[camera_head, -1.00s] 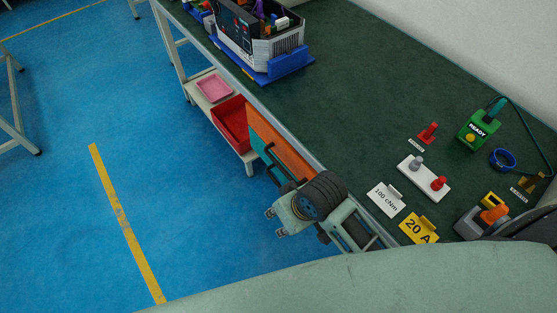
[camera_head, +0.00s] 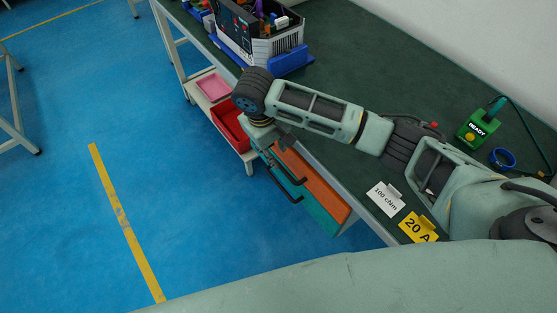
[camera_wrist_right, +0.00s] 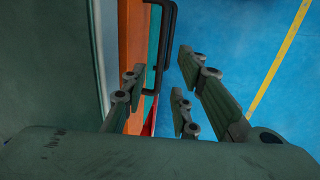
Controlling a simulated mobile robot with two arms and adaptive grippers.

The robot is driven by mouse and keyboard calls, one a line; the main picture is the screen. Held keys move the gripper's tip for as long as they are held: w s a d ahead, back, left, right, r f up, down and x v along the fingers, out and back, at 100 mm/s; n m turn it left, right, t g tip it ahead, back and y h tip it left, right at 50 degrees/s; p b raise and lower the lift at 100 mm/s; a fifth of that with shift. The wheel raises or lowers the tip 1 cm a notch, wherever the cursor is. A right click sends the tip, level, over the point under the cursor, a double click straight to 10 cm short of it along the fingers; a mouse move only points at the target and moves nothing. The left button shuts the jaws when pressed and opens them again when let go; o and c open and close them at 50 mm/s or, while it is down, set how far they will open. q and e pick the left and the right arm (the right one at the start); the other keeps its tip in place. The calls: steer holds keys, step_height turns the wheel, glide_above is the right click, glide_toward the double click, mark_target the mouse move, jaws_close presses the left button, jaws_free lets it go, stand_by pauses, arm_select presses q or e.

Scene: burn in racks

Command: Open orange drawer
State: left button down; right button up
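The orange drawer (camera_head: 318,187) is under the edge of the green bench, next to a teal drawer front (camera_head: 312,208). Black bar handles (camera_head: 285,190) stand out from the fronts. My right gripper (camera_head: 266,142) is at the far end of the drawers, with its fingers partly hidden by the wrist in the head view. In the right wrist view, the right gripper (camera_wrist_right: 162,75) is open, with a black handle (camera_wrist_right: 169,40) between and just ahead of its fingers. Orange (camera_wrist_right: 134,50) shows left of the handle. I cannot tell if they touch. My left gripper is not in view.
A red bin (camera_head: 231,127) and pink tray (camera_head: 214,86) sit on a low shelf beyond the drawers. The bench top (camera_head: 380,75) holds a device on a blue base (camera_head: 288,62), a green READY box (camera_head: 478,130) and label cards. The blue floor beside the drawers is clear.

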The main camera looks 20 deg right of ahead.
mark_target(280, 164)
steer(key=f, duration=0.2)
steer(key=d+f, duration=0.1)
steer(key=f, duration=0.4)
steer(key=shift+w+d+f, duration=0.15)
steer(key=shift+w+f, duration=0.05)
steer(key=shift+f, duration=0.05)
steer(key=shift+c, duration=0.4)
jaws_close()
steer(key=shift+w+r, duration=0.1)
